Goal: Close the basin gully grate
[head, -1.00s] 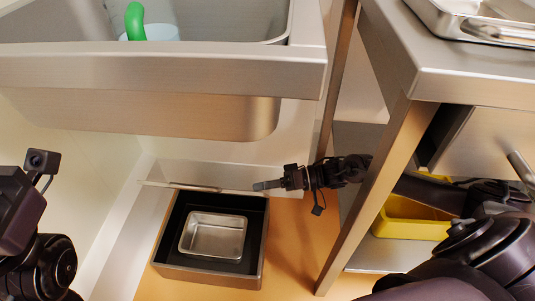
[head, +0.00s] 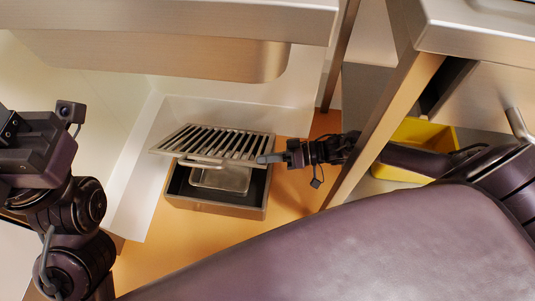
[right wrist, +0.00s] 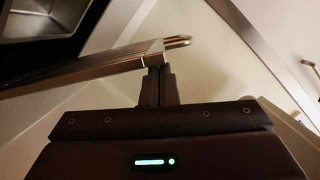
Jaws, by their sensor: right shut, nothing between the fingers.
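The slatted metal grate (head: 213,144) sits tilted over the dark gully box (head: 215,209) on the floor under the basin, partly open. A gap shows between its raised front edge and the box, with a small metal pan (head: 222,179) inside. My right gripper (head: 268,159) is shut and empty at the grate's right side. In the right wrist view its fingertips (right wrist: 157,75) are right by the grate's edge bar (right wrist: 95,69); whether they touch cannot be told. My left gripper's body (head: 35,150) is at the left, its fingers hidden.
The steel basin (head: 160,55) hangs above the gully. A steel table's leg (head: 385,130) stands just right of the gully, close to my right arm. A yellow bin (head: 412,140) sits on the lower shelf behind it. Orange floor (head: 165,240) in front is clear.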

